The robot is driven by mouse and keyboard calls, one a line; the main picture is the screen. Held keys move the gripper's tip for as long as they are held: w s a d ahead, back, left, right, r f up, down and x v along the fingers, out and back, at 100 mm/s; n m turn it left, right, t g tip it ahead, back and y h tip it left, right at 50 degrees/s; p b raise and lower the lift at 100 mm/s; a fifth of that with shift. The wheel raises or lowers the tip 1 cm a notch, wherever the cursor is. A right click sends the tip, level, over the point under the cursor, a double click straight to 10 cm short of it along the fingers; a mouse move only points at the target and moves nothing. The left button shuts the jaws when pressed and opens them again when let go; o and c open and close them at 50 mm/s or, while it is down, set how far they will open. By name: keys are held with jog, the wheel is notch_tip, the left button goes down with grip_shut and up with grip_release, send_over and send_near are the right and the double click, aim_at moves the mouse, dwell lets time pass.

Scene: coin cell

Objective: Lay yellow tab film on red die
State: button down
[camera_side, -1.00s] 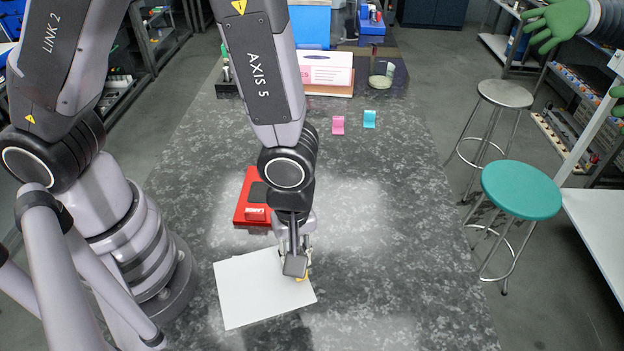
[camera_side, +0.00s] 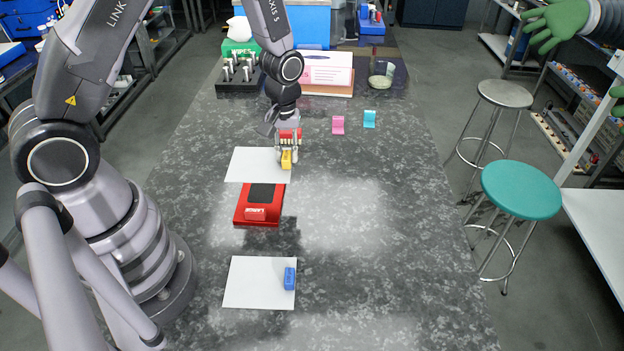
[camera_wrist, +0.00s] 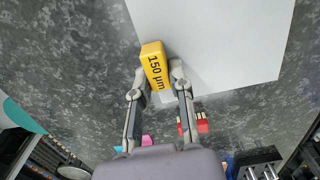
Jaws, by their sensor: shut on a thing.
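My gripper (camera_side: 287,157) is shut on the yellow tab (camera_side: 286,160) of a white film sheet (camera_side: 255,166). The wrist view shows the tab (camera_wrist: 156,66), marked "150 µm", between the fingertips, with the white sheet (camera_wrist: 225,35) stretching away from it. In the side view the sheet is just beyond the far edge of the red die (camera_side: 243,212), and its near edge meets the die's far edge in the picture. I cannot tell its height above the table. The die has a dark pad (camera_side: 261,194) and is uncovered.
A second white sheet (camera_side: 250,285) with a blue tab (camera_side: 289,278) lies in front of the die. A small red block (camera_side: 290,135) stands behind my gripper. Pink (camera_side: 338,125) and teal (camera_side: 370,119) pieces stand to the right. The table's right side is clear.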

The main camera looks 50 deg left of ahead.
aim_at(262, 190)
jog(key=shift+w+a, duration=0.15)
jog(key=shift+a, duration=0.8)
jog(key=shift+f, duration=0.2)
jog(key=shift+f, duration=4.45)
jog(key=shift+f, duration=0.35)
jog(key=c, duration=0.9)
grip_release()
jog(key=shift+c, duration=0.2)
jog(key=shift+r, duration=0.15)
